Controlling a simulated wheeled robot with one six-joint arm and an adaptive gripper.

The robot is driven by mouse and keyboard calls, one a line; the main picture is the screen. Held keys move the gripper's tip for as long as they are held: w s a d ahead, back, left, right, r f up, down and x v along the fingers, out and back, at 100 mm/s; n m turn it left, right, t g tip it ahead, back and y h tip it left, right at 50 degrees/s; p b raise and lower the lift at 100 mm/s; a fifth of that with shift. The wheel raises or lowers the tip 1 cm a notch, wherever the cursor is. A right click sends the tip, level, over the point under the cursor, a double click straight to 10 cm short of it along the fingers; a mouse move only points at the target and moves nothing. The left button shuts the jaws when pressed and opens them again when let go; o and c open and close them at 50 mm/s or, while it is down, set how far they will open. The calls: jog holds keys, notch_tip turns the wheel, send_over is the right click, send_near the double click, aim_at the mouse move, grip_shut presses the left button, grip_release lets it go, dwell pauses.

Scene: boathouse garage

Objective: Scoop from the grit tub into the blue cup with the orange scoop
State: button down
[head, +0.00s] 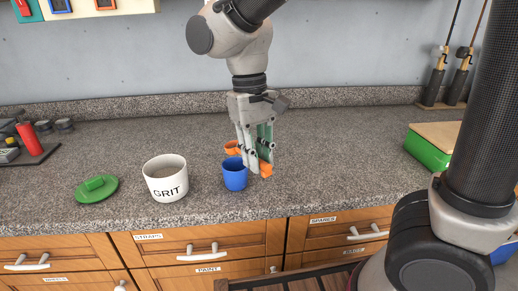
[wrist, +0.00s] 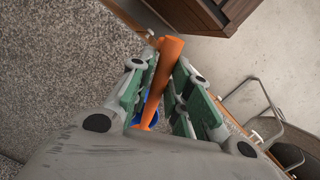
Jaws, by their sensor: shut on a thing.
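The white tub marked GRIT (head: 166,185) stands open on the counter, left of the blue cup (head: 235,178). The blue cup is upright; a bit of it shows between my fingers in the wrist view (wrist: 136,119). My gripper (head: 258,162) points down just right of and behind the cup, shut on the orange scoop (head: 266,170). In the wrist view the scoop (wrist: 160,75) runs between the fingers (wrist: 166,68). An orange rounded part (head: 232,147) shows behind the cup and looks like the scoop's bowl. I cannot see what is inside the cup or scoop.
A green box (head: 430,150) stands at the right, and a dark tray with a red item (head: 28,140) at the far left. Wooden drawers (head: 200,245) lie below the counter's front edge. The back counter is clear.

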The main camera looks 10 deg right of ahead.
jog(key=h, duration=0.1)
jog(key=t+h, duration=0.1)
jog(key=h, duration=0.1)
jog(key=t+h, duration=0.1)
jog(key=shift+s+a+r, duration=0.1)
jog(key=shift+a+r, duration=0.1)
jog(key=shift+r, duration=0.05)
jog(key=y, duration=0.1)
jog(key=g+y, duration=0.1)
jog(key=y, duration=0.2)
jog(key=shift+w+d+r+g, duration=0.25)
jog(key=shift+d+r+g, duration=0.1)
jog(key=shift+g, duration=0.05)
jog(key=shift+r+g+y, duration=0.2)
jog(key=shift+g+y, duration=0.2)
jog(key=shift+y, duration=0.5)
jog(key=shift+d, duration=0.1)
dwell(0.5)
